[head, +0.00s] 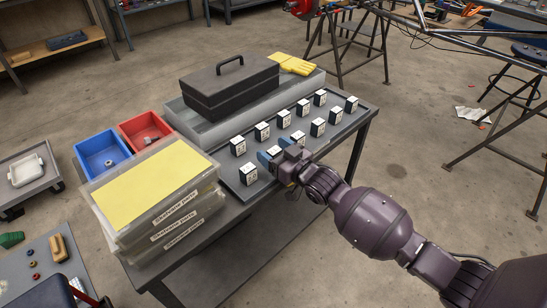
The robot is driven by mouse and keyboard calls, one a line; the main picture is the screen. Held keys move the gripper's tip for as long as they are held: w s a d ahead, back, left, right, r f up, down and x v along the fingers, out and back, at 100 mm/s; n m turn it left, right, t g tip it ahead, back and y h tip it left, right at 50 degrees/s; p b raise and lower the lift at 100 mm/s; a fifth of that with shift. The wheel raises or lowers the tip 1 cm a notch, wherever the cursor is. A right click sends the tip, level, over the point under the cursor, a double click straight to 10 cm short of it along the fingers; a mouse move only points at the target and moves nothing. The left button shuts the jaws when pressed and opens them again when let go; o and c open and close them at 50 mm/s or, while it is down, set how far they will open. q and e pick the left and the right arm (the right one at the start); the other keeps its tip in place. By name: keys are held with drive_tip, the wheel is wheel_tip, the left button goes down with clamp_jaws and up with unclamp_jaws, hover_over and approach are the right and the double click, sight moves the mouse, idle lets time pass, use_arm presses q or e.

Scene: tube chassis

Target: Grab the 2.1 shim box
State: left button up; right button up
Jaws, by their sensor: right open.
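Several small black-and-white shim boxes stand in two rows on a dark grey tray (233,183) on the workbench. Their labels are too small to read, so I cannot tell which is the 2.1 box. My right gripper (268,156) is open over the front row, its blue fingertips at a shim box that it mostly hides. The nearest shim box (248,174) stands just left of the fingers, and another shim box (298,138) stands to their right. A back-row box (238,146) is behind them. My left gripper is not in view.
A black toolbox (228,88) sits on a grey case behind the tray, with yellow gloves (296,64) beside it. Blue (103,155) and red (146,133) bins and stacked clear cases (160,205) with a yellow top stand left of the tray.

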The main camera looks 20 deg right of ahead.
drive_tip(key=c, duration=1)
drive_tip(key=shift+r, duration=0.15)
